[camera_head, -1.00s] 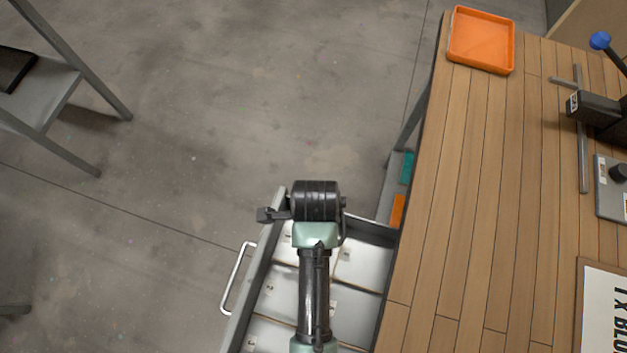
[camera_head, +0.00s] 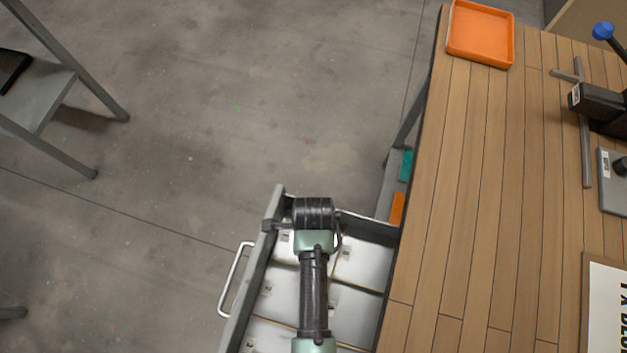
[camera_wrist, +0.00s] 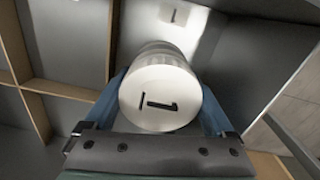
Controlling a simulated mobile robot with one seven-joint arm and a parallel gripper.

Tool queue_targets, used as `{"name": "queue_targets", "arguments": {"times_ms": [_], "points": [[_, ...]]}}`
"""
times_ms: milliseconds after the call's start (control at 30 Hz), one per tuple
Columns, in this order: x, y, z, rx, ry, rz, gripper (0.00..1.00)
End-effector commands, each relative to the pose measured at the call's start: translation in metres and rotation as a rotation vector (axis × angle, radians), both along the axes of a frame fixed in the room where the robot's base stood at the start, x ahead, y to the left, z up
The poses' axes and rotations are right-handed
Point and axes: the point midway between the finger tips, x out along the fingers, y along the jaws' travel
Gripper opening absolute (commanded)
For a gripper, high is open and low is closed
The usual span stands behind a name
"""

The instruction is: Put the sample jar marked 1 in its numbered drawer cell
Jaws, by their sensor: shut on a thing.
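The sample jar (camera_wrist: 160,97) shows in the wrist view as a pale cylinder with a black 1 on its round end. My gripper (camera_wrist: 162,92) is shut on it, with a blue finger on either side. Just beyond the jar, a pale cell floor carries a label marked 1 (camera_wrist: 174,14). The open drawer (camera_head: 257,290) lies under my arm in the head view, divided into several pale-floored cells. My wrist is over its far end and hides the jar there. Whether the jar touches the cell floor I cannot tell.
Wooden dividers (camera_wrist: 37,115) stand left of the jar. The drawer's handle (camera_head: 233,280) faces the open floor. The wooden bench top (camera_head: 470,200) rises close on the right, with an orange tray (camera_head: 481,35) at its far end. A grey stand (camera_head: 55,85) is far left.

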Motion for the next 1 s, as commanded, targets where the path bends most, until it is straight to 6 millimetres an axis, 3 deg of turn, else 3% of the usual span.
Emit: {"name": "queue_targets", "arguments": {"times_ms": [100,433,800,1000], "points": [[0.0,0.0,0.0,0.0,0.0,0.0,1.0],[0.0,0.0,0.01,0.0,-0.001,0.0,1.0],[0.001,0.0,0.086,0.0,-0.004,0.0,1.0],[0.001,0.0,0.114,0.0,-0.002,0.0,1.0]]}}
